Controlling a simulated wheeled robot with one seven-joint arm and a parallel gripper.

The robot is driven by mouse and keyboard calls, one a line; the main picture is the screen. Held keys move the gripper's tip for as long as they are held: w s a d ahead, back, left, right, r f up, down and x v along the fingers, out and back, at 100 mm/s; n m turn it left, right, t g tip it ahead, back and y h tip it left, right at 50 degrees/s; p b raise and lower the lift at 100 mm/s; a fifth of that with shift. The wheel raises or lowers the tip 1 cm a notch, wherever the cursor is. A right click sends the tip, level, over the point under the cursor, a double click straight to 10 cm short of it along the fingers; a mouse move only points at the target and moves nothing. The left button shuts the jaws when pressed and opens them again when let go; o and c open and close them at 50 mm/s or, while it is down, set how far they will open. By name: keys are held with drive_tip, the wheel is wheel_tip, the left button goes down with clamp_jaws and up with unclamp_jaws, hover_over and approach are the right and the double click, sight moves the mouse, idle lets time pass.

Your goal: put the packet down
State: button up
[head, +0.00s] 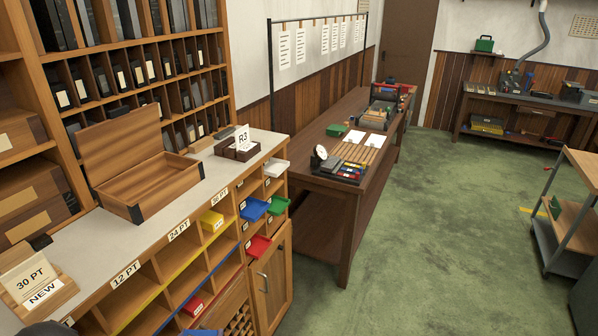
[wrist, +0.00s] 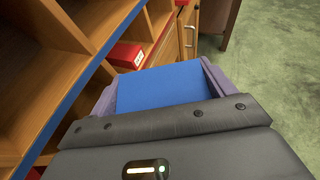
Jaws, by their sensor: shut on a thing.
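A blue packet (wrist: 158,88) sits between the fingers of my gripper (wrist: 160,95) in the wrist view. My gripper is shut on it, with a purple-grey finger at each side. The packet is in front of the wooden cubby shelves (wrist: 60,60), apart from the red packet (wrist: 126,54) in a compartment. In the head view a blue edge (head: 200,332) shows at the bottom, probably the same packet; most of it is out of frame. The red packet (head: 193,306) lies in a lower cubby, and a yellow packet (head: 212,220) lies in an upper one.
The counter (head: 85,240) above the cubbies holds an open wooden case (head: 150,190), a "30 PT NEW" sign (head: 33,283) and an "R3" card (head: 242,138). Coloured bins (head: 254,209) jut out at its right end. Green floor (head: 430,240) is clear to the right.

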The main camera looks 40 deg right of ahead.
wheel_tip(320, 180, down, 10)
drive_tip(key=s+a+n+t+y, duration=0.1)
drive_tip(key=n+t+y, duration=0.2)
drive_tip(key=n+y, duration=0.5)
drive_tip(key=shift+s+a+r+t+y, duration=0.15)
drive_tip(key=shift+r+t+y, duration=0.15)
drive_tip(key=shift+y, duration=0.2)
